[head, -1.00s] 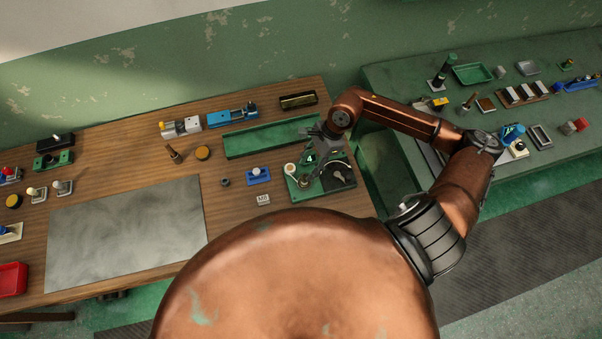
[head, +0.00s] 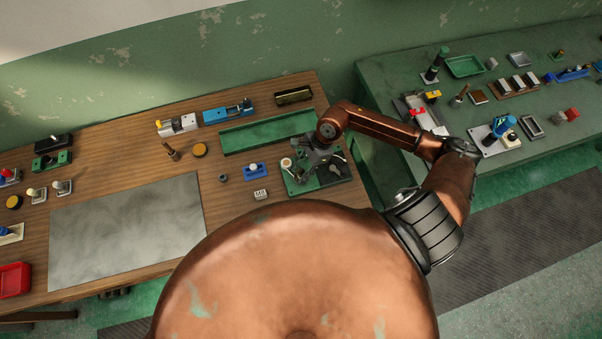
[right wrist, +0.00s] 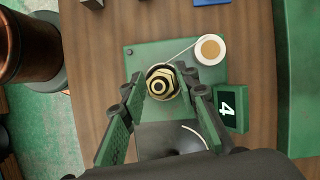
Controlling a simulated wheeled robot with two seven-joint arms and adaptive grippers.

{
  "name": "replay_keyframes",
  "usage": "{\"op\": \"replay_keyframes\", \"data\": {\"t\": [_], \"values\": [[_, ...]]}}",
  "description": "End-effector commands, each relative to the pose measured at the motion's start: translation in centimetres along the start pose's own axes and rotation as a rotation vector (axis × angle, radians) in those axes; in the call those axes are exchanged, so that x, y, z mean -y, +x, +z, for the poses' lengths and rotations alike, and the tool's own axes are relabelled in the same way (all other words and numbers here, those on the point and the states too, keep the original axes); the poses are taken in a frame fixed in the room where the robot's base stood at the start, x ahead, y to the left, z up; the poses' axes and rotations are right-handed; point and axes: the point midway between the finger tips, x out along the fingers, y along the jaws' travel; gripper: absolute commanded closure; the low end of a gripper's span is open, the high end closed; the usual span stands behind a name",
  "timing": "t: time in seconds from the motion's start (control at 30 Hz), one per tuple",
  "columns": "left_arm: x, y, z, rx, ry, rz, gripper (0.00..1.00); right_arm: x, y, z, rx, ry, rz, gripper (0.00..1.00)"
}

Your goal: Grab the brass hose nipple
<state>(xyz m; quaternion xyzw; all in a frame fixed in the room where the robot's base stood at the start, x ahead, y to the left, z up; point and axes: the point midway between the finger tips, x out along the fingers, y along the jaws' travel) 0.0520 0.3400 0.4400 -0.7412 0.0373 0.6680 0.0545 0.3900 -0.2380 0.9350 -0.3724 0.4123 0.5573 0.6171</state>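The brass hose nipple (right wrist: 162,83) shows in the right wrist view as a brass hex with a round dark bore, seen end-on over a green plate (right wrist: 137,56). My left gripper is not in view.
A green tray (head: 268,132) lies behind. A blue block (head: 253,170) and a small light block (head: 261,195) stand left of the plate.

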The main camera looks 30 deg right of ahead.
Motion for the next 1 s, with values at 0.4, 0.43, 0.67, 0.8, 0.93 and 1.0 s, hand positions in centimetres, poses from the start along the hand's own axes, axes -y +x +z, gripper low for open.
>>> {"op": "replay_keyframes", "data": {"t": [0.4,0.43,0.67,0.8,0.93,1.0], "values": [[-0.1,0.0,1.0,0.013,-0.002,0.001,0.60,0.0,0.0,0.0,0.000,0.000,0.000,1.00],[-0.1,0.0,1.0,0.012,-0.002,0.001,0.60,0.0,0.0,0.0,0.000,0.000,0.000,1.00],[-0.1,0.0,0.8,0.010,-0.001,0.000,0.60,0.0,-0.1,0.0,0.001,0.000,-0.001,1.00],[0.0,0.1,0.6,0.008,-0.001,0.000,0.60,0.1,-0.2,0.1,0.000,-0.001,-0.001,1.00],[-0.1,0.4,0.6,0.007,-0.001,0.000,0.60,0.1,-0.8,0.3,0.000,-0.001,-0.003,1.00],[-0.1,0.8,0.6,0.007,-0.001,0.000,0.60,0.1,-1.4,0.6,0.000,-0.003,-0.003,1.00]]}}
